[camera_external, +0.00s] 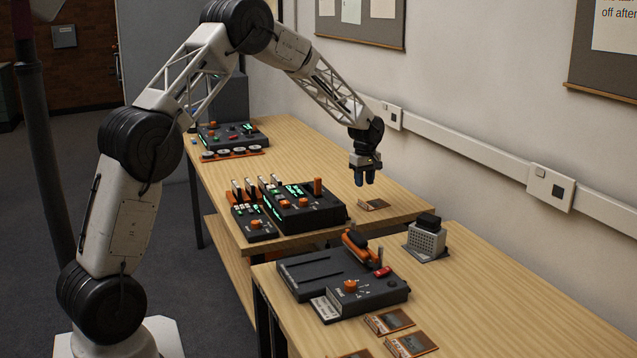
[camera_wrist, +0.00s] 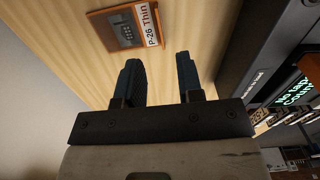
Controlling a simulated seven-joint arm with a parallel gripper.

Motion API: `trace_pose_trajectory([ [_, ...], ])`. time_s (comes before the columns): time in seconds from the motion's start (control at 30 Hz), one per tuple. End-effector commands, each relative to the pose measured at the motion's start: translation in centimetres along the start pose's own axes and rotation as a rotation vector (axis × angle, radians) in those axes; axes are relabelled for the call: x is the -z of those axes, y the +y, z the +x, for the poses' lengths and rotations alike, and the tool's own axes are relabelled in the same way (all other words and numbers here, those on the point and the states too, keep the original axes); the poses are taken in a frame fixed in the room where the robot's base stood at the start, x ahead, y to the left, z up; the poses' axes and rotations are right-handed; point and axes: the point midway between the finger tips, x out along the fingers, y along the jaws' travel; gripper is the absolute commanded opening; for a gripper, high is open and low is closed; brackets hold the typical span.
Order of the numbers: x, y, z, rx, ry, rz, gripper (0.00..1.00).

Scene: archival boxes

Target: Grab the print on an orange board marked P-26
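The print on an orange board marked P-26 (camera_wrist: 124,27) lies flat on the wooden table, at the top of the wrist view. Its label reads "P-26 Thin" beside a grey picture of a device. In the external view a small orange-edged board (camera_external: 373,204) lies on the far table, just below my gripper (camera_external: 364,178). My gripper also shows in the wrist view (camera_wrist: 160,80), its two dark fingers apart with nothing between them. The fingertips are short of the board in the wrist view and appear above the table.
A black console with green displays (camera_external: 300,205) stands left of the board; its edge also shows in the wrist view (camera_wrist: 260,50). On the nearer table are a dark machine (camera_external: 340,280), a grey vented block (camera_external: 427,240) and several orange-edged prints (camera_external: 389,321). The wall runs along the right.

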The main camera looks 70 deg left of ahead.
Motion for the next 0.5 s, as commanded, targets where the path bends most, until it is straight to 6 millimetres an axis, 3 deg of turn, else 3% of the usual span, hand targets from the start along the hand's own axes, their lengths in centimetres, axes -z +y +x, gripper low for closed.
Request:
trace_pose_trajectory([
  [0.27,-0.1,0.0,0.2,0.001,0.0,0.001,0.34],
  [0.5,0.0,0.0,2.0,0.001,0.0,0.001,0.34],
])
